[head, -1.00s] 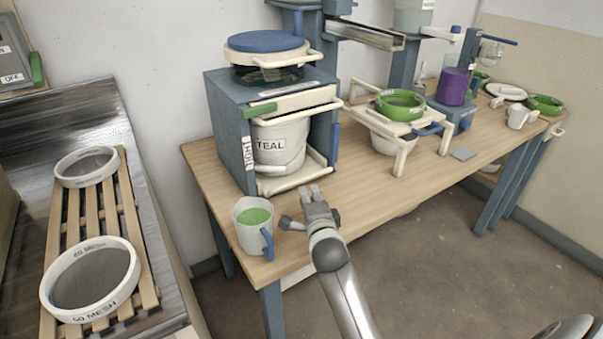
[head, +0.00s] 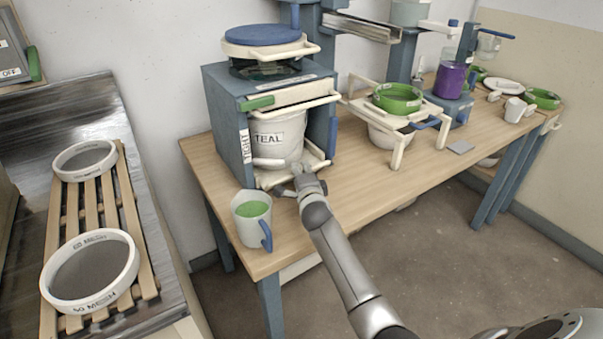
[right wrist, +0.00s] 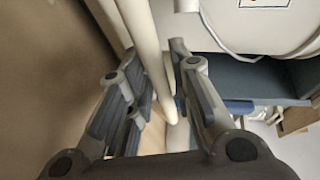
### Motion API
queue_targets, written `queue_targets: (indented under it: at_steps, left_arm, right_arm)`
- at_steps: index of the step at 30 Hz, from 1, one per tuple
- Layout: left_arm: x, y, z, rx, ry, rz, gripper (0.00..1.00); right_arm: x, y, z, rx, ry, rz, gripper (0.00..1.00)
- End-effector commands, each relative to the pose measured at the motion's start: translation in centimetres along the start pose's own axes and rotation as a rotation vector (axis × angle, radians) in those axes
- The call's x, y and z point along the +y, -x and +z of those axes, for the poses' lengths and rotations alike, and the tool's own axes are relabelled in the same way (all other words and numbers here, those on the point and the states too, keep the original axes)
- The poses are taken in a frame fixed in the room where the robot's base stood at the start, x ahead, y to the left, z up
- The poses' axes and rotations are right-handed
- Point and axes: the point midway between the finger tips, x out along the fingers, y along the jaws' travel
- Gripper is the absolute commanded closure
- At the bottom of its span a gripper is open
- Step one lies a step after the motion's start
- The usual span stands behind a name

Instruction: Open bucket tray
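The bucket tray (head: 315,160) is a cream-white tray with a bar handle, low at the front of the blue cabinet (head: 228,135). A white bucket labelled TEAL (head: 279,140) stands on it. My right gripper (head: 300,170) is at the tray's front handle. In the right wrist view, its fingers (right wrist: 156,60) are apart, with a pale bar (right wrist: 148,45) running between them; I cannot tell whether they touch it. The bucket's curved side (right wrist: 265,25) shows at the upper right there. My left gripper is not in view.
A mug with green contents (head: 252,218) stands on the table's front left corner, close to my right gripper. A white stand with a green sieve (head: 398,98) is to the right. Bare tabletop (head: 375,185) lies between. Two mesh sieves rest on a wooden rack at left.

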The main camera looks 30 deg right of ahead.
Motion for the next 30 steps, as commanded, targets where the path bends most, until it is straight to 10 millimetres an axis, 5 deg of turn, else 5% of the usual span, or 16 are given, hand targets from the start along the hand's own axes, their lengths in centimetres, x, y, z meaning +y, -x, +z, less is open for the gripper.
queue_targets:
  at_steps: [5,11,23,30]
  left_arm:
    - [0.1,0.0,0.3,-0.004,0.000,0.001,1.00]
    - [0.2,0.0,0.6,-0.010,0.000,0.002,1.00]
    - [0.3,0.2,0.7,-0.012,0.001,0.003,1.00]
    - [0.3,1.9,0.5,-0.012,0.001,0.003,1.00]
  right_arm:
    - [0.0,0.0,0.0,0.000,0.000,0.000,0.79]
    - [0.0,0.0,0.0,0.000,0.000,0.000,1.00]
    - [0.1,0.3,-0.1,0.000,-0.001,0.002,1.00]
    - [0.5,3.0,-1.2,0.001,-0.002,0.004,1.00]
